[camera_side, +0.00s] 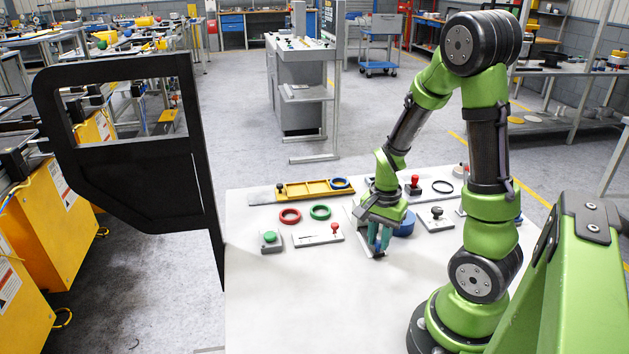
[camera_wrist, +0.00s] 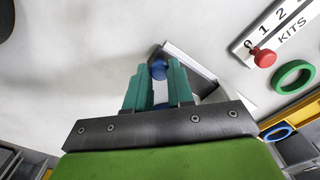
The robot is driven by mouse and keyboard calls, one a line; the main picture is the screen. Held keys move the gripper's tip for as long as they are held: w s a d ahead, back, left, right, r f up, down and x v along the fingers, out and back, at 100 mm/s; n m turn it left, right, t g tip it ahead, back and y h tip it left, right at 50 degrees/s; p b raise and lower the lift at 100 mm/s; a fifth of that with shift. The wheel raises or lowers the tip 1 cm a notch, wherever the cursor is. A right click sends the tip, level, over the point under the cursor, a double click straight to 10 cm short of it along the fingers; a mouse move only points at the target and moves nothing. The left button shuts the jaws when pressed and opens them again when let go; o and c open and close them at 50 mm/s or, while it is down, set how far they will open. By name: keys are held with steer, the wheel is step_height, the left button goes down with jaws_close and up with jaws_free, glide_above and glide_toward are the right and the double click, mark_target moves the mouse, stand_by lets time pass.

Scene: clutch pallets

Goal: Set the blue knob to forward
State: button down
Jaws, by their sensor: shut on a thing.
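The blue knob (camera_wrist: 158,68) shows in the wrist view between the tips of my teal fingers, on a grey-edged plate (camera_wrist: 190,62). My gripper (camera_wrist: 158,74) is shut on it, one finger on each side. In the side view my gripper (camera_side: 379,242) points down at the table over this plate, and its fingers largely hide the knob. The knob's pointing direction and any marks for forward cannot be made out.
A slider plate (camera_side: 307,238) with a red knob and a green button (camera_side: 270,237) stand left of my gripper. A blue round piece (camera_side: 405,229) is close on its right. Red (camera_side: 290,223) and green rings (camera_side: 320,219) lie behind. The table front is clear.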

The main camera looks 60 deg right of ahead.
steer(key=shift+w+d, duration=1.1)
steer(key=shift+w, duration=0.05)
steer(key=c, duration=1)
jaws_free()
step_height(320, 180, up, 17)
steer(key=shift+f, duration=0.1)
